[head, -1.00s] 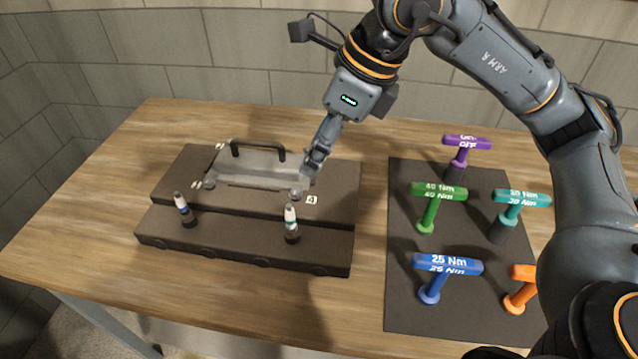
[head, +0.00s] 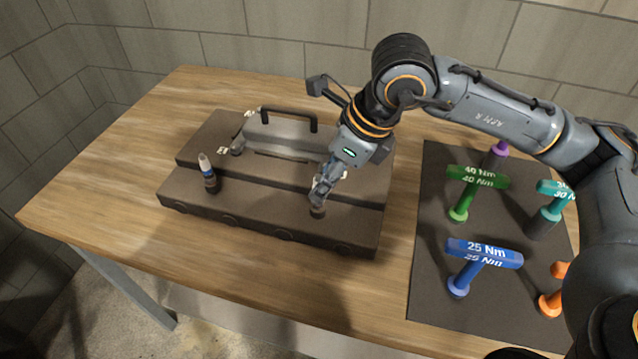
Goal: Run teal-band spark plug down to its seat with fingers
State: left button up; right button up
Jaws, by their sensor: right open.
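The teal-band spark plug stands in the front step of the dark engine block (head: 260,222). Only its dark lower end (head: 317,212) shows; my right gripper hides the white top and the teal band. My right gripper (head: 321,193) points down at this plug, with its open fingers over or around the upper part. I cannot tell whether they touch it. The blue-band spark plug (head: 208,173) stands upright in the same step, to the left. My left gripper is not in view.
A grey cover with a black handle (head: 288,117) sits on the block behind the plugs. At right, a dark mat (head: 432,275) holds several T-handle wrenches, including a blue 25 Nm (head: 483,253) and a green 40 Nm (head: 477,177). Bare wood lies around the block.

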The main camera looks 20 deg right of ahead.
jog(key=shift+p+x, duration=0.3)
jog(key=shift+x, duration=1.95)
